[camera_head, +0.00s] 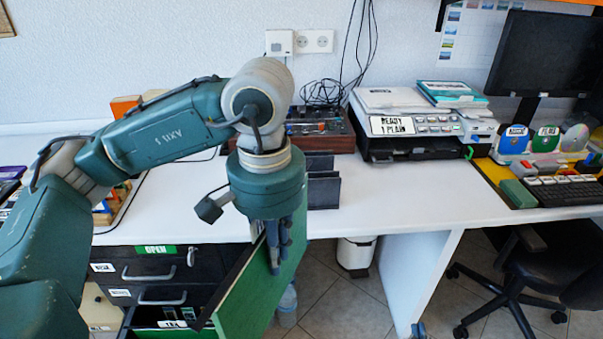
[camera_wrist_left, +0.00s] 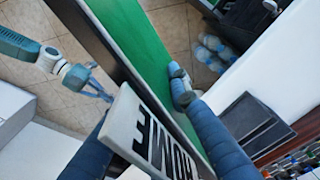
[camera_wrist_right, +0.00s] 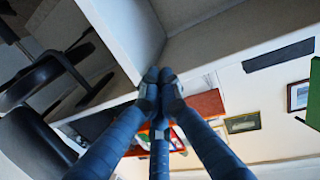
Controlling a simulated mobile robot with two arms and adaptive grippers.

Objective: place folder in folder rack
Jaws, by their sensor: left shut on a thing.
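A green folder (camera_head: 262,300) with a dark edge hangs tilted below my left gripper (camera_head: 274,262), in front of the desk edge. In the left wrist view the folder (camera_wrist_left: 150,45) lies between my left fingers, which are shut on it. A white label (camera_wrist_left: 155,135) reading HOME shows close to the camera. The dark folder rack (camera_head: 322,188), with upright dividers, stands on the desk just beyond and right of my left gripper; it also shows in the left wrist view (camera_wrist_left: 250,122). My right gripper (camera_wrist_right: 159,76) is empty, its fingertips together, low beside the desk.
Black drawers (camera_head: 150,268) stand under the desk at left, the lower one open near the folder. A printer (camera_head: 410,125) and a dark box with cables (camera_head: 322,130) sit behind on the white desk (camera_head: 420,195). A white bin (camera_head: 355,257) and a chair (camera_head: 550,260) are below.

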